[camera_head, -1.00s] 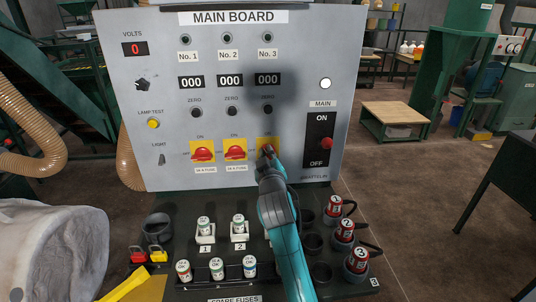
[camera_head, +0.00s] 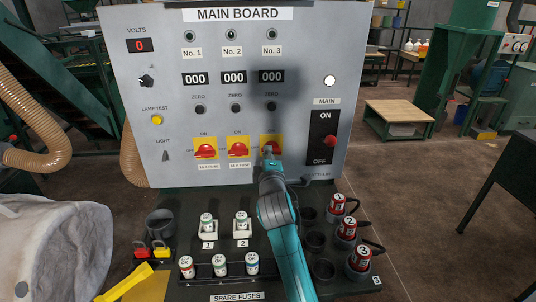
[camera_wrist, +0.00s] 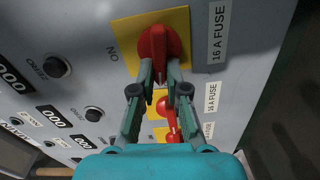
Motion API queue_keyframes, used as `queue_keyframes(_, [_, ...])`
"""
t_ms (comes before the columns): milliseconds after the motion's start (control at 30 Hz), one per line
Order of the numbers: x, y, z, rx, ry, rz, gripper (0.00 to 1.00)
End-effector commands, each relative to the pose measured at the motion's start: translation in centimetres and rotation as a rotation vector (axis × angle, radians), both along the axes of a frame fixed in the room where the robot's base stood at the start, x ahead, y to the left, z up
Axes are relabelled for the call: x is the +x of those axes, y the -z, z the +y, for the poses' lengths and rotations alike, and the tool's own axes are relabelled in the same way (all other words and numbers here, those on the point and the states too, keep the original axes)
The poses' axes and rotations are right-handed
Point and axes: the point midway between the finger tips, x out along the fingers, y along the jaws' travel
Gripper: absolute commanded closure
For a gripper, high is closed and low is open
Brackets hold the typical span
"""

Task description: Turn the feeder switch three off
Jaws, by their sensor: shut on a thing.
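Feeder switch three (camera_head: 264,141) is the rightmost of three red rotary switches on yellow plates on the grey main board (camera_head: 300,60). My gripper (camera_head: 270,154) covers most of it in the head view. In the wrist view, my gripper (camera_wrist: 160,78) is shut on the red handle of switch three (camera_wrist: 158,45), with a finger on each side. The handle appears to lie along the row of switches, but the fingers partly hide it. Its ON mark shows beside the plate; its OFF mark is hidden. Switches one (camera_head: 205,148) and two (camera_head: 238,149) have their red handles roughly level.
The main ON/OFF switch (camera_head: 330,141) is to the right. A white bag (camera_head: 50,250) is at left.

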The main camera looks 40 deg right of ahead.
Motion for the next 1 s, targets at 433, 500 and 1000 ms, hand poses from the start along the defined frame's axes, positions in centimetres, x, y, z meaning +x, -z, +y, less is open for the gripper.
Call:
queue_keyframes(433, [0.06, 0.27, 0.08, -0.122, -0.002, 0.084, 1.00])
queue_keyframes(500, [0.07, 0.29, 0.08, -0.128, -0.002, 0.087, 1.00])
queue_keyframes(1000, [0.05, 0.30, 0.06, -0.130, -0.001, 0.089, 0.61])
